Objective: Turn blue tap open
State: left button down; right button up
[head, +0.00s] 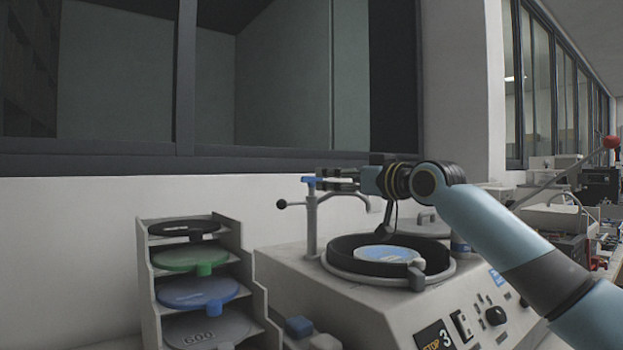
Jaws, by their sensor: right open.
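The blue tap (309,180) is a small blue lever on top of the grey upright post at the back left of the press. My right gripper (325,180) reaches in from the right at the height of the tap. Its fingers point left, with their tips at or right beside the blue lever, and they are open. I cannot tell whether they touch the lever. The fingers hide part of the tap's right side. My left gripper is out of view.
The mounting press (350,300) has a round black bowl (345,262) with a blue-and-white disc (386,254) in it, below my gripper. A rod with a dark knob (282,203) sticks out left of the post. A rack (150,285) of coloured discs stands at the left.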

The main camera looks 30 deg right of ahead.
aim_at(314, 178)
jog(key=w+a, duration=0.1)
jog(key=w, duration=0.7)
jog(key=shift+w+a, duration=0.25)
jog(key=shift+w, duration=0.1)
jog(key=c, duration=1.2)
jog(key=shift+f, duration=0.1)
jog(key=n+y+b, duration=0.1)
jog(key=y+b, duration=0.1)
jog(key=b, duration=0.2)
jog(key=n+g+y+b, duration=0.1)
jog(key=n+y+b, duration=0.1)
jog(key=b, duration=0.1)
jog(key=n+g+y+b, duration=0.1)
jog(key=y+b, duration=0.1)
jog(key=b, duration=0.2)
jog(key=shift+w+d+f+b, duration=0.15)
jog(key=shift+d+b, duration=0.2)
jog(key=shift+d, duration=0.05)
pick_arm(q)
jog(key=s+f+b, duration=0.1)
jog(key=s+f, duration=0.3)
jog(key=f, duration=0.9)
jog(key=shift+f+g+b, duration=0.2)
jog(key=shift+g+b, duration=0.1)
pick_arm(e)
jog(key=shift+r+n+g+y, duration=0.2)
jog(key=shift+n+g+y, duration=0.6)
jog(key=shift+n+y, duration=0.3)
